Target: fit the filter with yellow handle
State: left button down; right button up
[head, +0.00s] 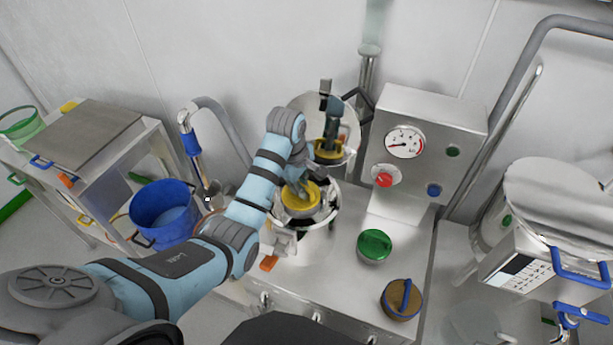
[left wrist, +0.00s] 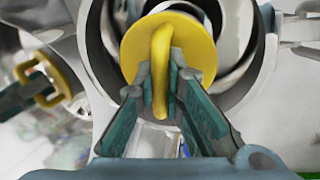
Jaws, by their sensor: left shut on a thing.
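The filter with the yellow handle (head: 300,202) is a round yellow disc with an upright bar handle. My left gripper (head: 296,186) is shut on that handle, one finger on each side. In the left wrist view the yellow disc (left wrist: 196,45) covers part of the round steel opening of the vessel (left wrist: 235,75). In the head view the disc is over or in the mouth of the steel vessel (head: 332,212); I cannot tell whether it rests there. The polished open lid (head: 302,108) behind it mirrors the gripper and filter. My right gripper is not in view.
A green round piece (head: 375,244) and a brown disc with a blue handle (head: 400,303) lie on the steel bench (head: 325,290). A gauge box (head: 428,140) stands right of the vessel. A blue bucket (head: 160,222) is at the left, beside a steel cabinet (head: 78,142).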

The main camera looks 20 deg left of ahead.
aim_at(301, 199)
pick_arm(q)
jog(key=shift+f+b, duration=0.45)
jog(key=shift+f, duration=2.45)
jog(key=c, duration=1.6)
grip_release()
jog(key=r, duration=0.2)
jog(key=s+r, duration=0.1)
jog(key=r, duration=0.4)
jog(key=shift+s+a+r, duration=0.15)
jog(key=shift+s+r, duration=0.05)
jog(key=shift+r, duration=0.05)
